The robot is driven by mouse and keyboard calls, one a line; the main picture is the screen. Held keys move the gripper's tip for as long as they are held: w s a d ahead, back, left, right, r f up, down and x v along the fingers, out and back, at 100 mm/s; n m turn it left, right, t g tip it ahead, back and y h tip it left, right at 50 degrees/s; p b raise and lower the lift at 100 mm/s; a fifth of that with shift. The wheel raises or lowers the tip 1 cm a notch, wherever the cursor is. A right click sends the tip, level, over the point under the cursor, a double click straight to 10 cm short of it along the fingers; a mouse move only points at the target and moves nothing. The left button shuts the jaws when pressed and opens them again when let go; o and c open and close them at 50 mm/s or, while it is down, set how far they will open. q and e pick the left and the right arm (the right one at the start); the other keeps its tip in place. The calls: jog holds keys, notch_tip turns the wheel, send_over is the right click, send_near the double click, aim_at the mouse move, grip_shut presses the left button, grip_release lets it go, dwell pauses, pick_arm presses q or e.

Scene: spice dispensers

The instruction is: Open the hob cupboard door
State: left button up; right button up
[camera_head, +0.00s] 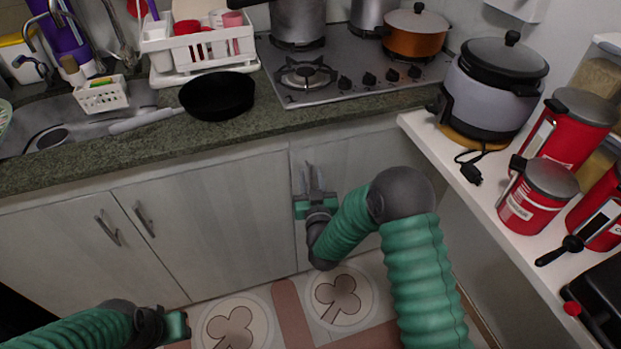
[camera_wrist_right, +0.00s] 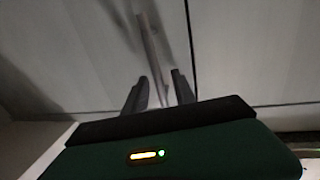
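The hob cupboard door (camera_head: 350,157) is a pale wood panel below the counter, under the hob (camera_head: 345,70). It looks shut, flush with its neighbour. My right gripper (camera_head: 314,178) is in front of the door's left edge. In the right wrist view, the door's grey bar handle (camera_wrist_right: 150,45) runs down between the two dark fingers of the right gripper (camera_wrist_right: 159,88). The fingers are apart; I cannot tell whether either touches the bar. My left gripper (camera_head: 177,326) is low at the bottom left, away from the door, its fingers unclear.
Two more cupboard doors with bar handles (camera_head: 106,228) (camera_head: 144,219) are to the left. A black pan (camera_head: 218,96) sits on the counter (camera_head: 150,150). A white shelf (camera_head: 470,165) with a rice cooker (camera_head: 490,90) and red canisters stands at the right. The tiled floor (camera_head: 300,300) below looks clear.

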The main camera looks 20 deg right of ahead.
jog(key=shift+w, duration=0.2)
grip_shut()
dwell(1.3)
